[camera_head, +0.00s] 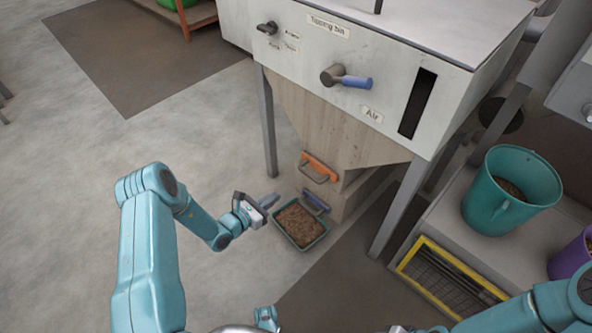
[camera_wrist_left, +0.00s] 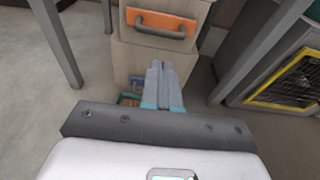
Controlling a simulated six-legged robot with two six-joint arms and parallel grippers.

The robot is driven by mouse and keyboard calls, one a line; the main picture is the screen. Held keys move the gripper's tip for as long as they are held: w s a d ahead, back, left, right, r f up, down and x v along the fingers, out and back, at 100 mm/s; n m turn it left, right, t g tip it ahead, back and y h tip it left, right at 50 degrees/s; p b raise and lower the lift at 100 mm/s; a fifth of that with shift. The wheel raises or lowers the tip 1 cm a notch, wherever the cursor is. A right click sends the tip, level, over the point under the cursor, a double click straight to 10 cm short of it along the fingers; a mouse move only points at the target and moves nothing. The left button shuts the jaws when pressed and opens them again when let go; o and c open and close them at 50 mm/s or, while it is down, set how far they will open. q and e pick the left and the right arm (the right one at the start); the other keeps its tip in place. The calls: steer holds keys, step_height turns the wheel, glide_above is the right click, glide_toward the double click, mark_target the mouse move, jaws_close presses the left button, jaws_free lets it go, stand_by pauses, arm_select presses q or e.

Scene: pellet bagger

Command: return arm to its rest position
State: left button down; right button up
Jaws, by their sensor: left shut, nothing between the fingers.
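My left arm (camera_head: 148,240) comes in from the left in the head view. Its gripper (camera_head: 270,200) is shut and empty, just left of a green tray (camera_head: 302,246) of brown pellets on the floor. In the left wrist view the shut fingers (camera_wrist_left: 160,80) point toward the wooden drawers under the hopper. My right arm (camera_head: 540,308) shows at the lower right of the head view. Its fingertips cannot be made out there.
The tipping bin machine (camera_head: 345,45) stands ahead on metal legs (camera_head: 400,205). An orange-handled drawer (camera_head: 319,166) sits beneath its hopper. A teal bucket (camera_head: 512,192) and a yellow-framed grate (camera_head: 452,272) are at right.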

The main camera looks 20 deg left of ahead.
arm_select(q)
steer(key=s+d+f+m+g+h, duration=0.1)
steer(key=s+d+m+g+h, duration=0.3)
steer(key=d, duration=0.3)
steer(key=s+d+f+m+g+h, duration=0.1)
steer(key=s+d+m+g, duration=0.3)
steer(key=s+d, duration=0.25)
steer(key=s+d+f+m+g+y, duration=0.2)
steer(key=s+m+g+y, duration=0.55)
steer(key=s+m, duration=0.9)
step_height(320, 180, up, 32)
steer(key=w+d+m+t+p, duration=0.1)
steer(key=m+p, duration=0.4)
steer(key=p, duration=2.4)
steer(key=shift+d+h, duration=0.45)
steer(key=shift+d, duration=0.3)
steer(key=shift+r+m, duration=0.1)
steer(key=shift+m, duration=0.15)
